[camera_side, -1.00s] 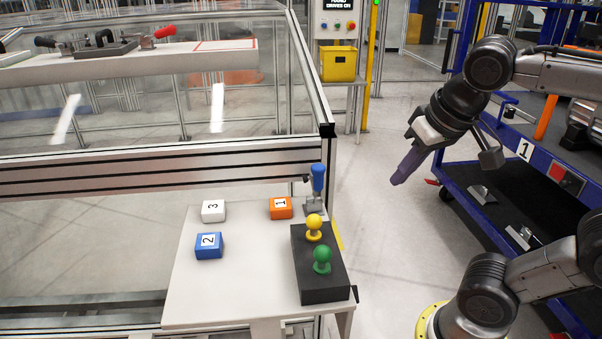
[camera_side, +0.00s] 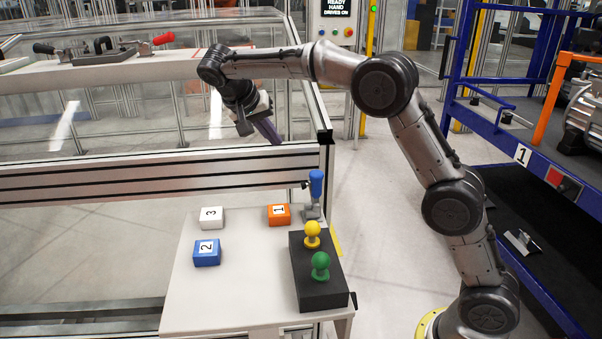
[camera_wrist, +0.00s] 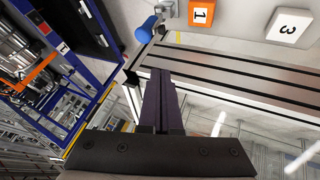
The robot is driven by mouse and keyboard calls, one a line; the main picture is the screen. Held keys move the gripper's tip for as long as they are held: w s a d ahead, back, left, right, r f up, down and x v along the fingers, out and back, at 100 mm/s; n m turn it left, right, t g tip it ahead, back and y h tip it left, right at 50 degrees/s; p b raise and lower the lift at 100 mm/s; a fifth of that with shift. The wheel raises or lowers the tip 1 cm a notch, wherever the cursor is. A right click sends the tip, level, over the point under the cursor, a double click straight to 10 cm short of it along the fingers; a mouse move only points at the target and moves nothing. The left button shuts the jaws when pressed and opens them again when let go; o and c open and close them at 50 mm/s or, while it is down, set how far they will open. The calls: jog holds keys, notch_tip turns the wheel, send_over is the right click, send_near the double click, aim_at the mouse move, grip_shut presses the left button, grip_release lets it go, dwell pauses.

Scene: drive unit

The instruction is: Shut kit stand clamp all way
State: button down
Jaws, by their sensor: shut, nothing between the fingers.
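A toggle clamp with a blue handle (camera_side: 316,184) stands at the back right corner of the white table (camera_side: 230,300). Its handle points upright, and its grey metal base (camera_side: 311,211) sits on the tabletop. In the wrist view the blue handle (camera_wrist: 147,28) shows near the top, beyond my fingertips. My gripper (camera_side: 274,138) is shut and empty, its purple fingers pointing downward. It is above and left of the clamp in the side view, apart from it. In the wrist view the closed fingers (camera_wrist: 160,74) are beside the aluminium rail.
An aluminium rail (camera_side: 150,178) runs behind the table. Orange block 1 (camera_side: 279,214), white block 3 (camera_side: 211,217) and blue block 2 (camera_side: 207,252) lie left of the clamp. A black box (camera_side: 320,290) with yellow and green knobs stands in front. A blue cart (camera_side: 480,130) is right.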

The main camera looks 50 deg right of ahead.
notch_tip(320, 180, down, 4)
jog(key=w, duration=0.1)
send_near(315, 188)
jog(key=shift+w+d+f, duration=1.4)
jog(key=shift+d+f, duration=0.25)
jog(key=shift+d, duration=0.2)
jog(key=shift+n+g, duration=0.3)
jog(key=shift+d, duration=0.1)
